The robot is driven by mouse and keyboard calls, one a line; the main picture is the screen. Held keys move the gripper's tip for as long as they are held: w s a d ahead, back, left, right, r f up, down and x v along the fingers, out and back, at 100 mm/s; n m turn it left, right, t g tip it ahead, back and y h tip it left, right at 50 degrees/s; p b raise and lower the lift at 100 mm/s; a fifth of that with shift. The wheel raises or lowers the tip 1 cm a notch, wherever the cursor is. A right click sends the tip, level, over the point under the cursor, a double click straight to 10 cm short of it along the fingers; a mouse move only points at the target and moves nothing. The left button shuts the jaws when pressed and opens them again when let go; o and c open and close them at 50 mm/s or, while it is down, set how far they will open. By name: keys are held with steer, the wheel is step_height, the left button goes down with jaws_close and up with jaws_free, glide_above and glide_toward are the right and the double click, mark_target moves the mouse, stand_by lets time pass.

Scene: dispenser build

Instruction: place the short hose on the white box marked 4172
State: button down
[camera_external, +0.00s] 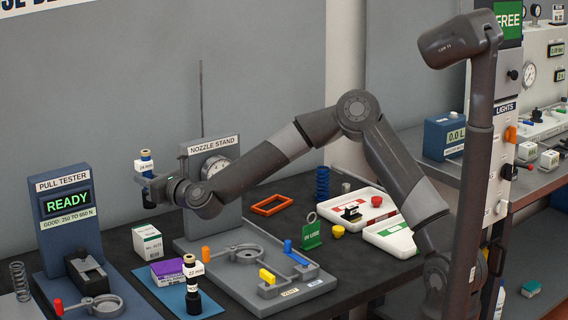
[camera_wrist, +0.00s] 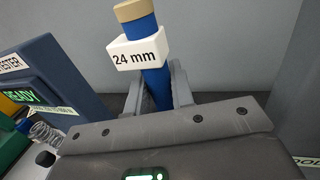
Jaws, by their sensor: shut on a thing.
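My gripper (camera_external: 150,186) is shut on a blue tube (camera_external: 146,166) with a tan end and a white collar reading 24 mm. The tube also shows between the fingers of my gripper (camera_wrist: 157,92) in the wrist view, where the tube (camera_wrist: 157,78) leans slightly. I cannot tell for sure that it is the short hose. A white box (camera_external: 148,246) with a green band stands on the dark table below my gripper. Its print is too small to read as 4172. My gripper holds the tube above the box's level, apart from it.
The blue pull tester (camera_external: 62,190) stands to the left. A dark tube with a 22 mm collar (camera_external: 193,290) stands upright on a blue mat (camera_external: 160,283), near a purple box (camera_external: 168,270). The nozzle stand's grey plate (camera_external: 225,277) is right of the white box.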

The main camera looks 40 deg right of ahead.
step_height(320, 180, up, 2)
steer(key=w, duration=0.2)
glide_above(148, 229)
step_height(148, 229, down, 10)
steer(key=shift+s+a+r, duration=0.1)
stand_by(0.4)
steer(key=c, duration=1.3)
jaws_free()
steer(key=shift+f, duration=0.2)
steer(key=shift+o, duration=0.2)
